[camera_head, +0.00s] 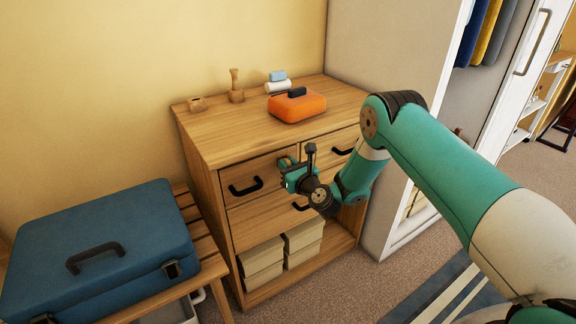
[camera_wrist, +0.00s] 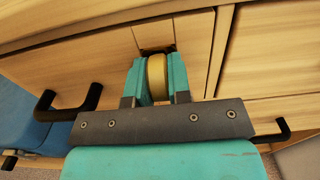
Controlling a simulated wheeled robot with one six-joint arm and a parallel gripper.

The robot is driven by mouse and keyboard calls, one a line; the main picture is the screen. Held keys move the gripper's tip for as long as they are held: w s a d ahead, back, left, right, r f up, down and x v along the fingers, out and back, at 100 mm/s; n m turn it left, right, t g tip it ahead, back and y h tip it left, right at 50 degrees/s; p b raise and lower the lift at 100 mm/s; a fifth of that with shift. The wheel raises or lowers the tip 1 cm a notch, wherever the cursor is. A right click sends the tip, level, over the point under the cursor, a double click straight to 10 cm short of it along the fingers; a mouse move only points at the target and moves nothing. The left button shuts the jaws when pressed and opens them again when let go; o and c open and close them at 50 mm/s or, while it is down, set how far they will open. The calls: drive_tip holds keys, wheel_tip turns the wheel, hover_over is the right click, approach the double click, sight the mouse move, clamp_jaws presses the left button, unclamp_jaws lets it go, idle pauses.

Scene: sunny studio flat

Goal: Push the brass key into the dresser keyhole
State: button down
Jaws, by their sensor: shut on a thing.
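The wooden dresser (camera_head: 235,125) stands against the yellow wall. My gripper (camera_head: 286,176) is at the front of its upper drawers, right of the left drawer's black handle (camera_head: 246,187). In the wrist view my gripper (camera_wrist: 157,84) is shut on the round brass key head (camera_wrist: 157,75), with a teal finger on each side. The key's shaft is hidden. Just beyond the key head is a small wooden block or plate (camera_wrist: 155,33) on the drawer front. The keyhole itself is not visible, and I cannot tell whether the key is in it.
An orange case (camera_head: 297,107), folded cloths (camera_head: 278,84) and small wooden items (camera_head: 236,88) stand on the dresser top. A blue suitcase (camera_head: 100,250) lies on a slatted bench at left. A white wardrobe (camera_head: 375,60) stands at right. Beige boxes (camera_head: 262,262) fill the lower shelf.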

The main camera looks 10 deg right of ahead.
drive_tip(key=shift+w+r, duration=0.1)
drive_tip(key=shift+w, duration=0.05)
drive_tip(key=c, duration=1.1)
unclamp_jaws()
drive_tip(key=o, duration=0.6)
drive_tip(key=shift+s+d+f+b, duration=0.15)
drive_tip(key=shift+s+f+b, duration=0.1)
drive_tip(key=shift+s+b, duration=0.2)
drive_tip(key=b+v, duration=0.4)
drive_tip(key=b, duration=0.1)
drive_tip(key=shift+s+b, duration=0.1)
drive_tip(key=shift+b, duration=0.2)
drive_tip(key=s+b, duration=0.1)
drive_tip(key=b, duration=0.1)
drive_tip(key=shift+d+b, duration=0.2)
drive_tip(key=shift+b, duration=0.1)
